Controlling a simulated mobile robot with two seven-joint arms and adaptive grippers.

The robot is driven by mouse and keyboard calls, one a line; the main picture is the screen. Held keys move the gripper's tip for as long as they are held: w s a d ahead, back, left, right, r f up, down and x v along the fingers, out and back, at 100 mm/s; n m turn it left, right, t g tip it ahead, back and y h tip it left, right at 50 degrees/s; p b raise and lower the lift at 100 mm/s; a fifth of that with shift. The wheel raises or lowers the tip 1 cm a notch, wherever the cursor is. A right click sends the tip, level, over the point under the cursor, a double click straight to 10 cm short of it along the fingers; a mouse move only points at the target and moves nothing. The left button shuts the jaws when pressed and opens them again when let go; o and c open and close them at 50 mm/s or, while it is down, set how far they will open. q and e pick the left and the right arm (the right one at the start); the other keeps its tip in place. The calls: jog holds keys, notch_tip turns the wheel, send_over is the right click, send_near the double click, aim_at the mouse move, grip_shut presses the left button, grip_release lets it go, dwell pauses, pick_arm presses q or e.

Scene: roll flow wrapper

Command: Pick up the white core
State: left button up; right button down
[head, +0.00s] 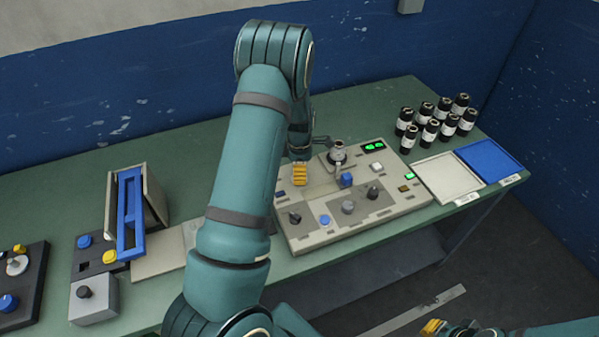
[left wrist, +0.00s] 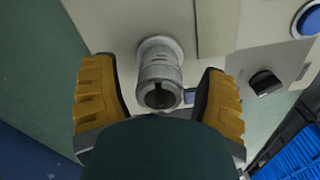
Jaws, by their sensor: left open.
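A pale grey-white cylinder (left wrist: 160,75) with a flared foot and a dark slotted opening stands on the light panel in the left wrist view. I cannot tell whether it is the white core or a fixed spindle. My left gripper (left wrist: 158,100) is open, with one yellow finger on either side of the cylinder and visible gaps to both. In the head view my left gripper (head: 300,174) is over the left part of the console (head: 375,205), mostly hidden by my arm. My right gripper (head: 432,327) is partly in view at the bottom right, away from the table.
The console carries knobs, buttons and a grey upright fitting (head: 337,154). Several black bottles (head: 429,133) stand at the back right, near a white tray (head: 420,176) and a blue tray (head: 490,155). A blue frame (head: 130,215) stands on the left.

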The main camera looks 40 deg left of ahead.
pick_arm(q)
jog(key=shift+f, duration=0.35)
jog(key=c, duration=1.2)
